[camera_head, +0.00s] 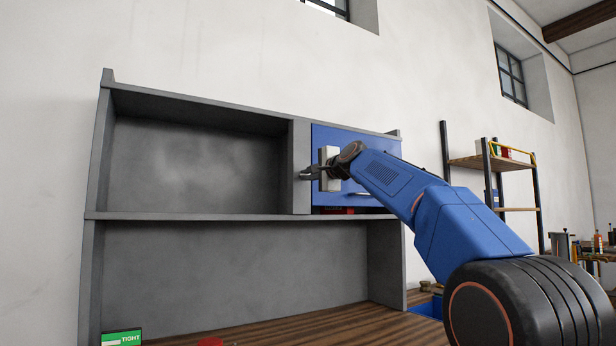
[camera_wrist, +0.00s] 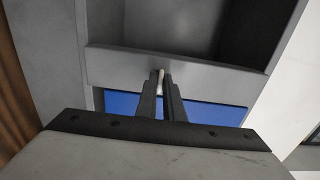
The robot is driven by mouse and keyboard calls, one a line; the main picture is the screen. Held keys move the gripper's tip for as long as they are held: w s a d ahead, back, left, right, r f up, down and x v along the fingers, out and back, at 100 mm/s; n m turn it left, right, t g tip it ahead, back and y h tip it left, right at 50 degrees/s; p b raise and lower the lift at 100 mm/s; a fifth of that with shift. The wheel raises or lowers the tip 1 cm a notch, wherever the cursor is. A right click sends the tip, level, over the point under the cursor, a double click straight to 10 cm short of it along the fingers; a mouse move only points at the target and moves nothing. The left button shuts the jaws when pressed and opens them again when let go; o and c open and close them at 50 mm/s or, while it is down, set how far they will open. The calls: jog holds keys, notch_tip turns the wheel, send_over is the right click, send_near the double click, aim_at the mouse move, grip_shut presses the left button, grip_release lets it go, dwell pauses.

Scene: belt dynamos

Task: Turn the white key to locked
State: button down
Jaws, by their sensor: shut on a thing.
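The white key (camera_wrist: 160,82) shows as a small pale sliver between my fingertips in the wrist view, at the grey upright (camera_wrist: 120,66) of the cabinet. My gripper (camera_wrist: 162,76) is shut on it, one dark finger on each side. In the head view my gripper (camera_head: 309,173) reaches the grey upright beside the blue door (camera_head: 365,142). The key cannot be made out there. The lock face and any marks are hidden, so I cannot tell the key's turn angle.
The grey cabinet (camera_head: 190,216) has open, empty bays left of and below the door. A wooden worktop (camera_head: 300,322) lies under it, with a green "TIGHT" sign (camera_head: 122,338) and a red object (camera_head: 210,342) at the front. A shelf rack (camera_head: 490,163) stands at the right.

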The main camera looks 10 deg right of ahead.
jog(key=shift+n, duration=0.3)
jog(key=shift+f+n, duration=0.1)
jog(key=shift+n, duration=8.5)
jog(key=c, duration=1.9)
grip_release()
jog(key=shift+o, duration=0.2)
jog(key=shift+s, duration=0.1)
